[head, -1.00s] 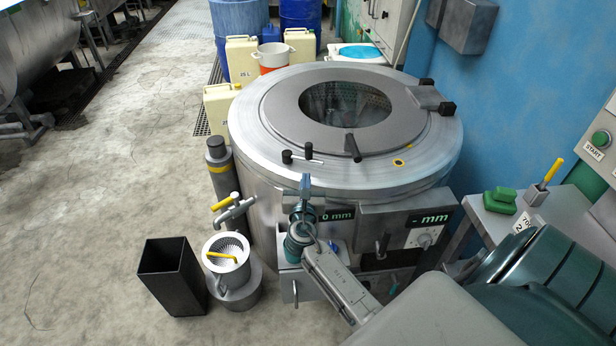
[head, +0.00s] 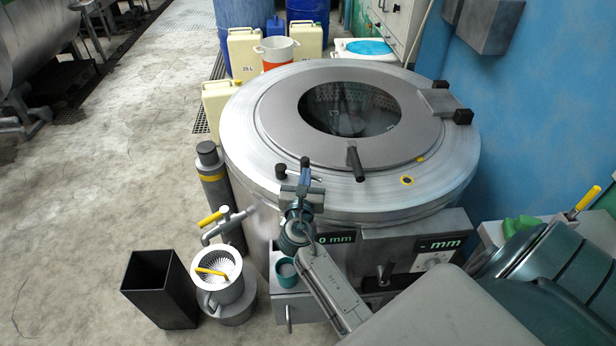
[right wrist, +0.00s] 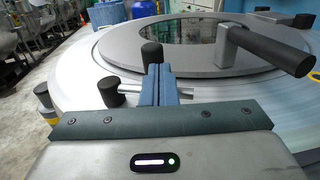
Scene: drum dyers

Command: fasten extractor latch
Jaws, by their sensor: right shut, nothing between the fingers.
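The extractor (head: 240,140) is a round metal drum machine with a flat grey lid ring (head: 400,150) around a dark window. Its latch, a thin metal bar with black knobs (head: 281,170), lies on the front rim; the knobs also show in the right wrist view (right wrist: 108,91). My right gripper (head: 304,172) is shut and empty at the latch, its blue fingers (right wrist: 158,78) upright beside a black knob and in front of part of the bar. I cannot tell whether they touch. My left gripper is out of view.
A black lid handle (head: 355,163) stands right of my right gripper. A black bin (head: 160,287) and a metal pot (head: 217,275) with a yellow handle stand at the front left. Canisters and barrels crowd behind the extractor.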

